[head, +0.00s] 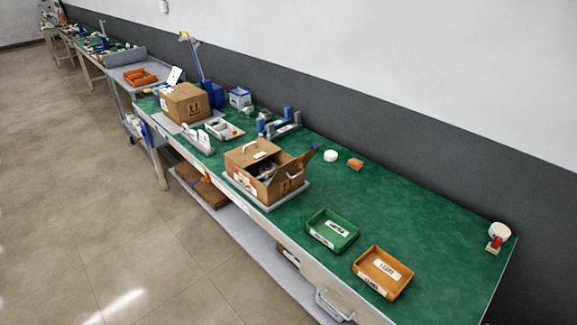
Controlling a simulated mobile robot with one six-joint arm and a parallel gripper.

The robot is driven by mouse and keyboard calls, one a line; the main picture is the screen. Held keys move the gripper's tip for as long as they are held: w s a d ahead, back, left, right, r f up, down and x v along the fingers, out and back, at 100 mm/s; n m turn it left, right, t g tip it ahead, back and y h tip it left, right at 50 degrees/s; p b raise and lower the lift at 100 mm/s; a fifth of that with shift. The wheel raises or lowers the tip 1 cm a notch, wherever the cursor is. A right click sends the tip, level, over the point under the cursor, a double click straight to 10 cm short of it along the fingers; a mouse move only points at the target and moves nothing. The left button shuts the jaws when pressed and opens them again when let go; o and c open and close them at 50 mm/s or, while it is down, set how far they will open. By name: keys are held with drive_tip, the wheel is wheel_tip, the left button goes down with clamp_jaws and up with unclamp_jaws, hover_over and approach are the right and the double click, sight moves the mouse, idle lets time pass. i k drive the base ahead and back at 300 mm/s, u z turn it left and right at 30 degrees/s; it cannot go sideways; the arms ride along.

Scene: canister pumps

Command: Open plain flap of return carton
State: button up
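Two brown cartons stand on the green bench. The nearer carton (262,180) sits on a pale tray (297,198) and is partly open. One of its top flaps covers the left part and has a white handle-like piece on it. Dark and pale contents show inside, too small to make out. The farther carton (184,103) looks closed and has dark printed marks on its side. I cannot tell which carton is the return carton. My gripper is not in view.
A green bin (332,231) and an orange bin (383,272) stand at the near end. A white round item (330,156) and a small orange block (355,164) lie behind the nearer carton. A blue fixture (279,124) stands farther back. The bench's right part is mostly clear.

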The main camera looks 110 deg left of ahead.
sight(244, 156)
drive_tip(key=z, duration=0.65)
drive_tip(key=k, duration=0.15)
drive_tip(key=u, duration=2.4)
drive_tip(key=k, duration=0.15)
drive_tip(key=u, duration=1.75)
drive_tip(key=k, duration=0.65)
drive_tip(key=z, duration=0.25)
drive_tip(key=i, duration=0.75)
drive_tip(key=z, duration=0.1)
